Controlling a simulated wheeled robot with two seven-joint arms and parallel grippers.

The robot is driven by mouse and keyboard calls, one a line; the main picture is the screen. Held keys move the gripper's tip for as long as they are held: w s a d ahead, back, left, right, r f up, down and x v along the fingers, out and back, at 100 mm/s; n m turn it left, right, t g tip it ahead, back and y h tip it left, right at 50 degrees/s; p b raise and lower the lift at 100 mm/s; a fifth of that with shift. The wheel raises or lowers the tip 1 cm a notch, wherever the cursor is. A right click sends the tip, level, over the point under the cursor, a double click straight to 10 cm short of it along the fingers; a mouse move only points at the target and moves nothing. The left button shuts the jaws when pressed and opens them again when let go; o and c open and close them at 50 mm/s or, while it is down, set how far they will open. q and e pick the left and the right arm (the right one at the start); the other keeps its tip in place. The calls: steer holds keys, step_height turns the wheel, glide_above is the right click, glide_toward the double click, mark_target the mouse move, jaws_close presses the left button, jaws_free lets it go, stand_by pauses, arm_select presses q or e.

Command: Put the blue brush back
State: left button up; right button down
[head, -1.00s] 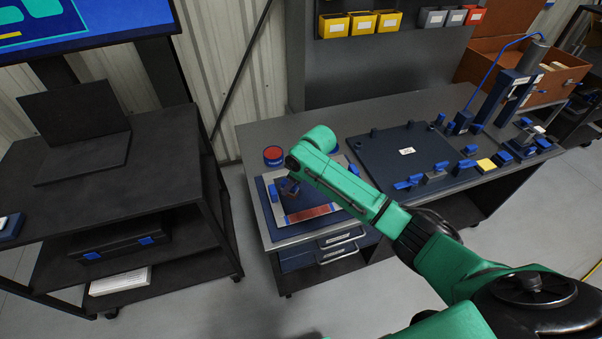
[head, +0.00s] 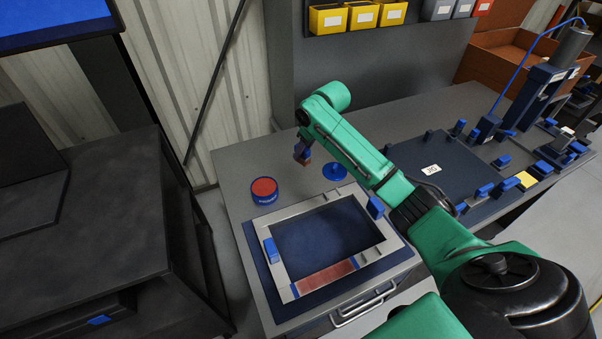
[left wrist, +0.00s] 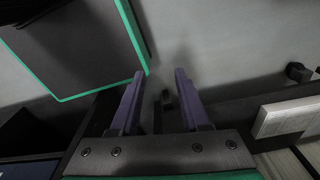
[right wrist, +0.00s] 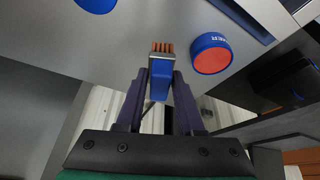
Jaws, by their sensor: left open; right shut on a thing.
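The blue brush (right wrist: 160,78), with short orange-brown bristles, is held between the fingers of my right gripper (right wrist: 158,92). In the head view the brush (head: 302,153) hangs below the green wrist, above the back of the bench and apart from it. A round blue piece with a small raised middle (head: 335,171) stands on the bench, just right of the brush; its blue edge also shows at the top of the right wrist view (right wrist: 95,4). My left gripper (left wrist: 158,85) is open and empty in the left wrist view, outside the head view.
A round blue tin with a red top (head: 264,190) stands left of the brush. A pale metal frame (head: 275,232) with blue blocks and a red-brown strip lies in front on a blue mat. A dark blue board (head: 432,190) lies to the right.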

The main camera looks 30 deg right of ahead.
steer(key=f, duration=1.1)
steer(key=shift+w+p, duration=0.3)
steer(key=shift+p, duration=0.05)
arm_select(q)
steer(key=shift+w+d+r, duration=0.1)
steer(key=shift+w+r, duration=0.15)
steer(key=shift+w, duration=0.25)
steer(key=shift+w+r, duration=0.25)
steer(key=shift+w, duration=0.25)
arm_select(e)
steer(key=shift+f, duration=0.15)
steer(key=c, duration=0.5)
jaws_free()
steer(key=shift+c, duration=0.2)
arm_select(q)
steer(key=shift+s, duration=0.1)
arm_select(e)
steer(key=shift+d+r, duration=0.1)
steer(key=shift+r, duration=0.4)
arm_select(q)
steer(key=shift+f, duration=0.1)
arm_select(e)
steer(key=v, duration=1.1)
steer(key=shift+s+r, duration=0.1)
